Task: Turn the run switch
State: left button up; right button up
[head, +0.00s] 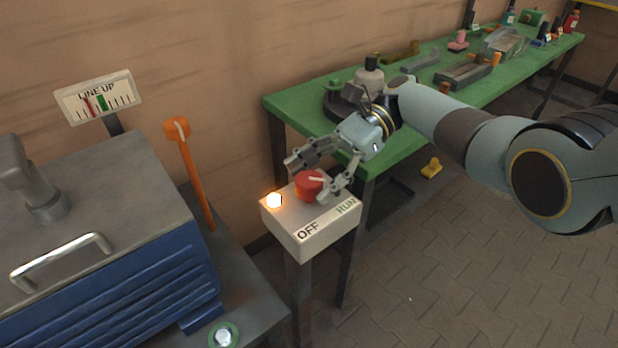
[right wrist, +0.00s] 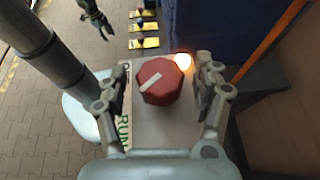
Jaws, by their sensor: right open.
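The run switch is a red knob (head: 307,186) with a white bar, on top of a pale box (head: 325,238) marked OFF and RUN. A lit orange-white lamp (head: 274,201) sits beside it. My right gripper (head: 309,177) is open, with its fingers on either side of the knob. In the right wrist view the red knob (right wrist: 159,81) stands between the two spread fingers, with gaps visible. Its white bar lies slanted; I cannot tell which label it indicates. A dark claw, apparently my left gripper (right wrist: 98,24), shows small at the top; its opening is unclear.
A grey and blue machine (head: 110,240) with an orange lever (head: 190,170) and a LINE UP gauge (head: 97,97) stands left of the box. A green bench (head: 295,104) with several parts stands behind right.

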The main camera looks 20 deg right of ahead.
jog(key=v, duration=1.1)
jog(key=shift+f, duration=0.1)
